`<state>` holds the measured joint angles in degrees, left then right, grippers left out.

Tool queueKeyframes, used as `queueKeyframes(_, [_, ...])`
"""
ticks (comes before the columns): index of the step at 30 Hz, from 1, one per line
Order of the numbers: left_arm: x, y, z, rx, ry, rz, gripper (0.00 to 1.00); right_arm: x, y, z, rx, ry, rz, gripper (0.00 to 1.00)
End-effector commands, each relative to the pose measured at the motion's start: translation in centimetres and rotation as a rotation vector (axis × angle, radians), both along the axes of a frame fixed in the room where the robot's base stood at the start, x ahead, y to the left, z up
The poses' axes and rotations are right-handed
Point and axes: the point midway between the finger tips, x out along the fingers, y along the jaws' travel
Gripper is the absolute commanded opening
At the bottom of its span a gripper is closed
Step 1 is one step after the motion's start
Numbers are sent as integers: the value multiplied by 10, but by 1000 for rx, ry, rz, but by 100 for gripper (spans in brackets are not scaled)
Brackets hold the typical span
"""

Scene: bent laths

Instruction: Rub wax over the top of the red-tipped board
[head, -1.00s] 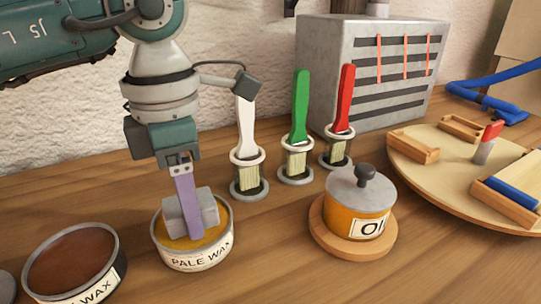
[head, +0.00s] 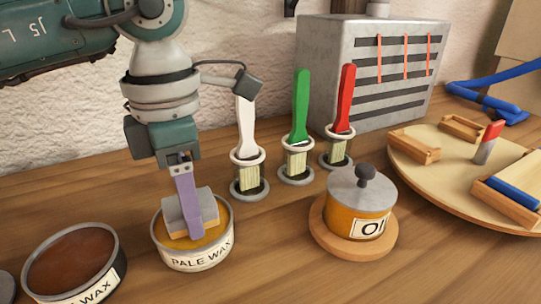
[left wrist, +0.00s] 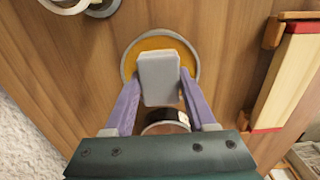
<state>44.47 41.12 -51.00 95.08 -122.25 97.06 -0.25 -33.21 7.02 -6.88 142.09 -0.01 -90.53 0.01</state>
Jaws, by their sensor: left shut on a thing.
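My left gripper (head: 190,222) is shut on a grey block (head: 208,207) with a tan underside. It holds the block, a little tilted, at the mouth of the pale wax tin (head: 197,261). The block also shows between the two purple fingers in the left wrist view (left wrist: 158,76), in front of the yellow-orange wax. I cannot tell whether the underside touches the wax. In the left wrist view a pale board with a red end (left wrist: 287,75) lies at the right. My right gripper is not in view.
A brown wax tin (head: 70,262) stands left. White, green (head: 300,105) and red (head: 345,98) brushes stand in holders behind. An orange oil pot (head: 360,205) sits on a wooden coaster to the right. A round wooden board (head: 450,190) with wooden blocks lies beyond it.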

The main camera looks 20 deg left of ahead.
Motion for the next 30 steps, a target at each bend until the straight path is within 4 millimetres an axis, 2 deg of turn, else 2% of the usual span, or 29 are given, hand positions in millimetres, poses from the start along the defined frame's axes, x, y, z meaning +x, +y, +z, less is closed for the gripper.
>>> queueKeyframes(22, [0,0,65,1,1,0,12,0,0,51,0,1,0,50])
queueKeyframes(30, [0,0,69,0,1,0,12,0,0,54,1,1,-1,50])
